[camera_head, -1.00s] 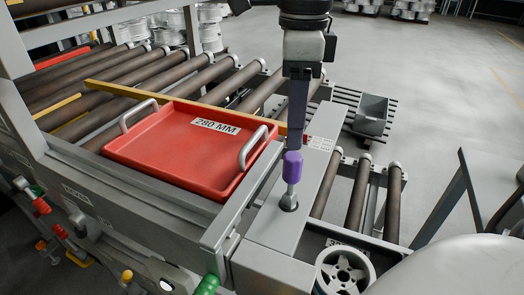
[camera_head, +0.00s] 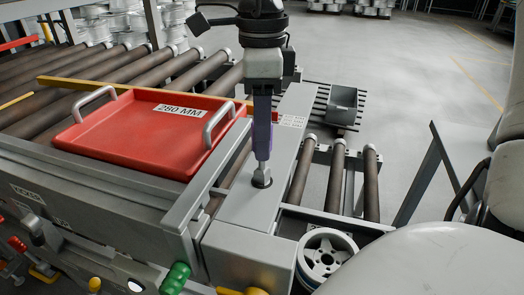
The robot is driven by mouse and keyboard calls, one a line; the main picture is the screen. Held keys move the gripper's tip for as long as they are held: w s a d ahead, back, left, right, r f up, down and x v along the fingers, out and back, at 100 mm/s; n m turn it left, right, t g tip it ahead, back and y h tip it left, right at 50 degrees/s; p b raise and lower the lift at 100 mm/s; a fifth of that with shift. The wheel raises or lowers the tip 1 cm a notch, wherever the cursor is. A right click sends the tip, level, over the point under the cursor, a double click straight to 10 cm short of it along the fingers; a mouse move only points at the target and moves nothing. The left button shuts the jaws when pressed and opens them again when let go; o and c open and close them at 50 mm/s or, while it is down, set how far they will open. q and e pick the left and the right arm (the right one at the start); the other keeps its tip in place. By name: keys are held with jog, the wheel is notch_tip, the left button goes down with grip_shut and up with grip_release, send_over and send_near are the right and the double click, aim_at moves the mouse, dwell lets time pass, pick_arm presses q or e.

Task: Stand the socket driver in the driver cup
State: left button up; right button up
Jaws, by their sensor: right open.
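The socket driver (camera_head: 262,169) stands upright with its metal lower end in the dark round driver cup (camera_head: 262,183), on a grey ledge. Its purple handle is mostly hidden by the fingers of my right gripper (camera_head: 263,150). That gripper comes down from above, fingers pointing down, and is open at the handle. I cannot tell whether the fingers touch it. My left gripper is not in view.
A red tray (camera_head: 110,139) marked 280 MM lies left of the ledge by the roller conveyor (camera_head: 188,79). A wheel (camera_head: 325,257) sits at the lower right near short rollers (camera_head: 333,176). A green knob (camera_head: 175,278) is at the front edge.

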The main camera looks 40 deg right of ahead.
grip_shut()
jog(key=shift+r+p, duration=0.9)
jog(key=shift+r, duration=0.25)
jog(key=shift+r+p, duration=1.1)
jog(key=shift+r, duration=0.3)
